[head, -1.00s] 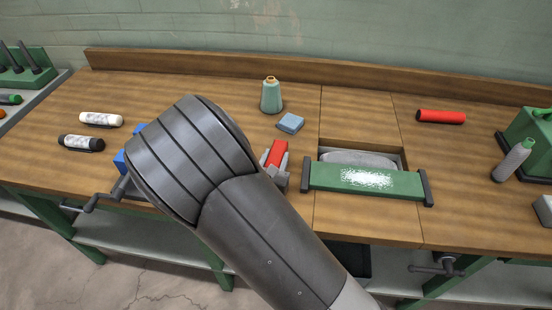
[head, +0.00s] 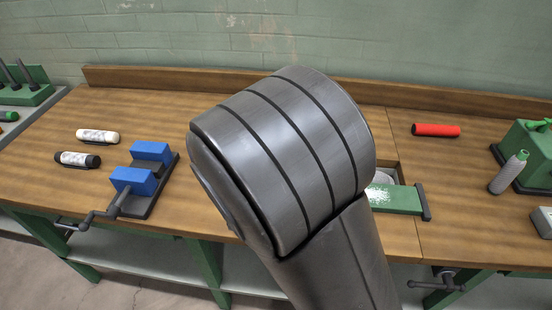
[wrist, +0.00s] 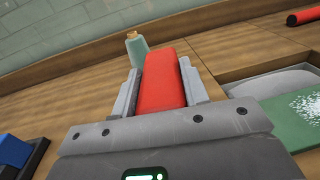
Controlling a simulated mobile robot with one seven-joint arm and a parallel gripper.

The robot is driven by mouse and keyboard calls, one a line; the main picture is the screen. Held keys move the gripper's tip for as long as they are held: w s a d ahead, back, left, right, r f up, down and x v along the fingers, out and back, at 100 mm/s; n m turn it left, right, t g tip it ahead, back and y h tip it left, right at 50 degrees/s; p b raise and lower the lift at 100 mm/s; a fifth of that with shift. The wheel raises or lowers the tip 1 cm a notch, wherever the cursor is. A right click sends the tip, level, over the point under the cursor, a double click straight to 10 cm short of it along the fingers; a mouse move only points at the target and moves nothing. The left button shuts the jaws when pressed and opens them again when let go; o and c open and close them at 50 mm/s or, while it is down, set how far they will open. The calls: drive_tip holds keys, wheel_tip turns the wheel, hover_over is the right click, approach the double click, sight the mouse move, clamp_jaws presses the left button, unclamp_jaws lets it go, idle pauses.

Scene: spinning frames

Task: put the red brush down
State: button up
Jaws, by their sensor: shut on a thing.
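The red brush (wrist: 163,88) shows as a red block between the two grey fingers of my gripper (wrist: 160,74) in the wrist view. The fingers are shut on its sides. I cannot tell whether the brush touches the wooden bench top (wrist: 85,95). In the head view my arm hides the brush and the gripper.
A green bar (head: 392,200) lies across a recess to the right, with white specks on it. A blue vise (head: 140,178) stands left. A red roller (head: 436,130) lies at the back right. Two bottles (head: 97,136) (head: 76,159) lie far left. Bare wood lies between vise and arm.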

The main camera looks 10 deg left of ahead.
drive_tip(key=shift+r, duration=0.35)
drive_tip(key=w+d+m+g+h, duration=0.2)
drive_tip(key=w+d+m+h, duration=0.15)
drive_tip(key=d, duration=0.55)
drive_tip(key=w+d+m+g+h, duration=0.25)
drive_tip(key=w+d+h, duration=0.25)
drive_tip(key=d, duration=0.4)
drive_tip(key=w+d+m+g+h, duration=0.2)
drive_tip(key=w+d+m+h, duration=0.15)
drive_tip(key=d, duration=0.45)
drive_tip(key=s+d+m+g+h, duration=0.15)
drive_tip(key=d+m+g, duration=0.35)
drive_tip(key=d, duration=0.9)
drive_tip(key=s+d+m+g+h, duration=0.1)
drive_tip(key=d+m+g+h, duration=0.15)
drive_tip(key=d+g, duration=0.75)
drive_tip(key=d+f+t, duration=0.1)
drive_tip(key=f, duration=0.1)
drive_tip(key=d+f+t, duration=0.1)
drive_tip(key=d+f, duration=0.1)
drive_tip(key=d+f+t, duration=0.1)
drive_tip(key=f, duration=0.1)
drive_tip(key=shift+w+d+t, duration=0.15)
drive_tip(key=shift+d+t, duration=0.05)
drive_tip(key=shift+t, duration=0.05)
drive_tip(key=shift+f, duration=1.9)
